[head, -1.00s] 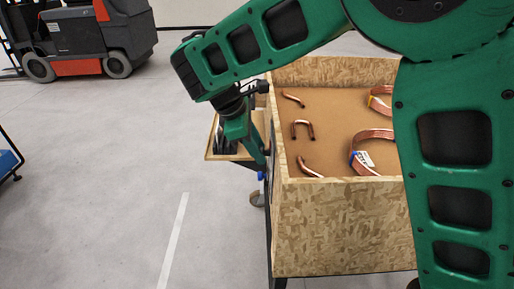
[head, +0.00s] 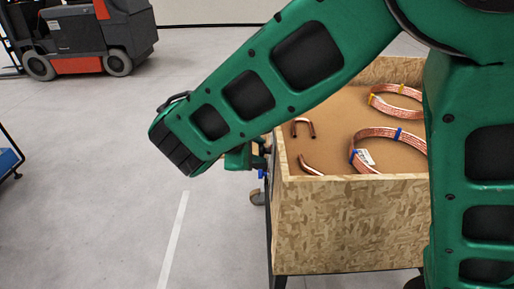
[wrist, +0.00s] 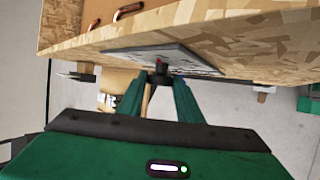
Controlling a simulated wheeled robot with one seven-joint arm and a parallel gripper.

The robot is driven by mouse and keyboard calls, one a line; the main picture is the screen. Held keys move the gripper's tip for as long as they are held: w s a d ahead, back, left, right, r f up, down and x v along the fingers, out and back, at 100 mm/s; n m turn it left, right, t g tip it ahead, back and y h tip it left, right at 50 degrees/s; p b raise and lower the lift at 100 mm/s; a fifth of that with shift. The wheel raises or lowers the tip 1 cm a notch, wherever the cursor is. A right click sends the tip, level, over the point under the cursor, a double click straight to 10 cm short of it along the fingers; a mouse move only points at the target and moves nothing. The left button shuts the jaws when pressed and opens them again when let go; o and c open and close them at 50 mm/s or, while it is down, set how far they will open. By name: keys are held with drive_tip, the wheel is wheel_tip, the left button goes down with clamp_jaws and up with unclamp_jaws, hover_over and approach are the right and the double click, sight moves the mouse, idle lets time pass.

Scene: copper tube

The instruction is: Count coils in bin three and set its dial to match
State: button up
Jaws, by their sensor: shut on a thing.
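An open chipboard bin (head: 355,225) stands right of centre in the head view. Two copper coils show inside: one with yellow and blue bands (head: 397,97) at the back, and one with blue bands and a white label (head: 388,134) nearer the front. My arm hides the bin's right side and part of its back. In the wrist view my gripper (wrist: 160,88) is shut on a small dark dial knob with a red mark (wrist: 160,68). The knob stands out from a grey dial plate (wrist: 190,58) on the bin's outer wall. The plate's markings are unreadable.
Bent copper offcuts (head: 303,127) lie in the bin beside the coils. A red and grey forklift (head: 85,40) stands at the back left. A blue-topped object (head: 8,162) is at the left edge. The floor left of the bin is clear.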

drive_tip(key=shift+s+f+m+t+h, duration=0.1)
drive_tip(key=shift+f+m+t+h, duration=0.2)
drive_tip(key=shift+t, duration=0.85)
drive_tip(key=shift+s+f+m+t+h, duration=0.1)
drive_tip(key=shift+m+t+h, duration=0.25)
drive_tip(key=shift+t, duration=0.85)
drive_tip(key=shift+s+f+m+t+h, duration=0.15)
drive_tip(key=shift+m+t, duration=0.3)
drive_tip(key=shift+t, duration=0.7)
drive_tip(key=shift+f+t, duration=0.1)
drive_tip(key=shift+t, duration=0.2)
drive_tip(key=o, duration=1)
drive_tip(key=shift+o, duration=0.2)
